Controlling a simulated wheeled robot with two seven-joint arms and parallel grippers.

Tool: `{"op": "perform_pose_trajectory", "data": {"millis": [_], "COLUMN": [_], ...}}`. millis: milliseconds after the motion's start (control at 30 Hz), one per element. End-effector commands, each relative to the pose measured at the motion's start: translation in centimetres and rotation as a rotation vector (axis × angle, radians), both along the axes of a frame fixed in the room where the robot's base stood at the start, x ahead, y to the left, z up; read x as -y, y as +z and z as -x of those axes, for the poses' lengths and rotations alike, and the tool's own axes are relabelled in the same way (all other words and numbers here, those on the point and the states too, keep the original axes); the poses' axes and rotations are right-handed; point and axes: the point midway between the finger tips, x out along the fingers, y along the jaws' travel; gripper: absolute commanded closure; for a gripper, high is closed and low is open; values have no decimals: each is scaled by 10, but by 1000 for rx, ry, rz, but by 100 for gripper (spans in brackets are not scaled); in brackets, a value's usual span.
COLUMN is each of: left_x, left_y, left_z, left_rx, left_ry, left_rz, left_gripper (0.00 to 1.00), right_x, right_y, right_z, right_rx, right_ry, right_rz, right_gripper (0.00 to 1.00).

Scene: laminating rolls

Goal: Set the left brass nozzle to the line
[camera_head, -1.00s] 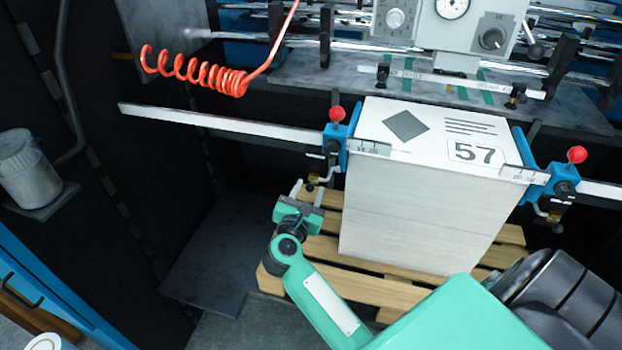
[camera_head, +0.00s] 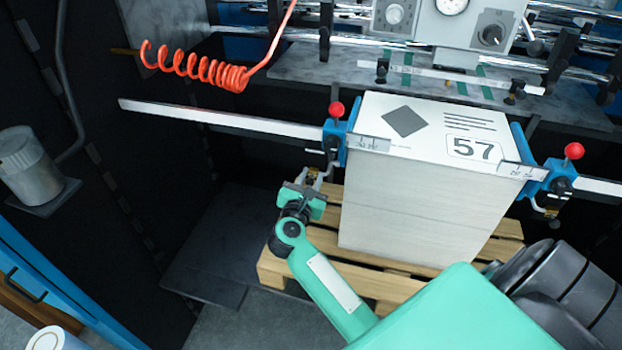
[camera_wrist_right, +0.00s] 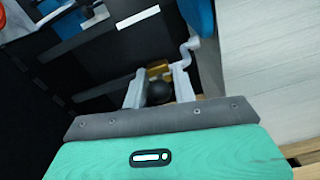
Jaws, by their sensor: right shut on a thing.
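The left brass nozzle (camera_head: 312,174) hangs below the blue clamp (camera_head: 337,140) with the red ball, at the left of the paper stack. In the right wrist view the brass part (camera_wrist_right: 158,68) shows just beyond the fingertips, with a dark round knob between the fingers. My right gripper (camera_head: 313,183) is shut on the nozzle, coming from below; its fingers (camera_wrist_right: 157,88) show pale on both sides of the knob. A small scale plate (camera_head: 373,143) sits on the clamp's front; I cannot make out the line. My left gripper is not in view.
The white stack (camera_head: 415,205) marked 57 stands on a wooden pallet (camera_head: 275,268), close right of my gripper. A second clamp (camera_head: 545,182) with its own nozzle is at the stack's right. A rail (camera_head: 220,121) runs left. A red coiled hose (camera_head: 205,70) hangs above.

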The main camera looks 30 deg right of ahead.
Motion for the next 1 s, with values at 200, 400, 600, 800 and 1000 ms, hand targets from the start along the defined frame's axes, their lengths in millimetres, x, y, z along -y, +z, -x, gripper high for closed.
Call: {"op": "perform_pose_trajectory", "data": {"millis": [200, 400, 600, 800, 1000], "left_x": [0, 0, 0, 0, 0], "left_y": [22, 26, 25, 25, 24], "left_z": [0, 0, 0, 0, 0], "left_rx": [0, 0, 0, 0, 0], "left_ry": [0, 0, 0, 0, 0], "left_rz": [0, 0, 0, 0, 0], "left_gripper": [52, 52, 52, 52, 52], "right_x": [0, 0, 0, 0, -1], "right_y": [51, 65, 64, 63, 62], "right_z": [0, -1, 0, 0, 0], "right_rx": [12, 10, 8, 7, 7], "right_ry": [-2, 0, 0, 0, 0], "right_rz": [-7, -3, -1, -1, -2], "right_gripper": [100, 100, 100, 58, 58]}}
